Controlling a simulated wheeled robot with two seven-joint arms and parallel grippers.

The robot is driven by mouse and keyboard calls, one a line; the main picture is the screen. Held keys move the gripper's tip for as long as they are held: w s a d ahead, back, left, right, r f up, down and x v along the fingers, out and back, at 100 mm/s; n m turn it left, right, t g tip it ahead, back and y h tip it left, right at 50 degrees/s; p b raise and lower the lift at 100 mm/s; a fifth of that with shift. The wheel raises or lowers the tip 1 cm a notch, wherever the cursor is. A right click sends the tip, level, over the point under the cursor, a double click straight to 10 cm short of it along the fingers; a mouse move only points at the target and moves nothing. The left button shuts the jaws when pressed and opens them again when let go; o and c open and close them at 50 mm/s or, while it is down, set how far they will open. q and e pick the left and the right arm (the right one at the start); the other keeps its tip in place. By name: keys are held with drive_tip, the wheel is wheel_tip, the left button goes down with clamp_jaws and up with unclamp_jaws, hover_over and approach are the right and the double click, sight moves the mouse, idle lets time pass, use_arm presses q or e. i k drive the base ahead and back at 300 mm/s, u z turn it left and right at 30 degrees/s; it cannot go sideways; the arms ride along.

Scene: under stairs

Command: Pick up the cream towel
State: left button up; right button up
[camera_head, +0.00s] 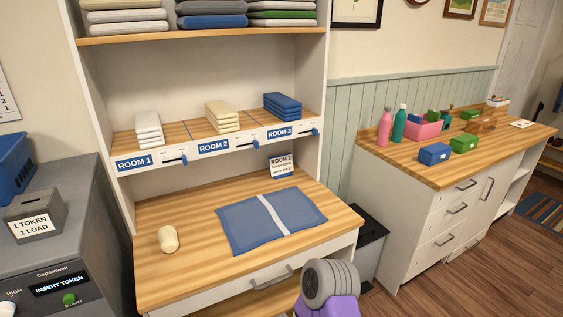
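A small rolled cream towel (168,238) lies on the left part of the wooden desk top (190,275), left of a blue mat (245,230) with a pale stripe. A stack of folded cream towels (221,116) sits on the shelf above, in the middle section labelled ROOM 2. A white stack (148,128) is in the ROOM 1 section and a blue stack (283,105) is in the ROOM 3 section. Neither of my grippers shows in the head view, and nothing is seen touching the cream roll.
A small card (281,165) headed ROOM 2 stands at the desk's back. A grey token machine (65,255) is at the left. Folded towels fill the upper shelf (200,35). A counter (400,165) with bottles and boxes stands right. The desk's front left is clear.

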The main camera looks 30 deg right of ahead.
sight(223, 118)
drive_tip(key=z, duration=2.05)
drive_tip(key=i, duration=1.45)
drive_tip(key=u, duration=3.1)
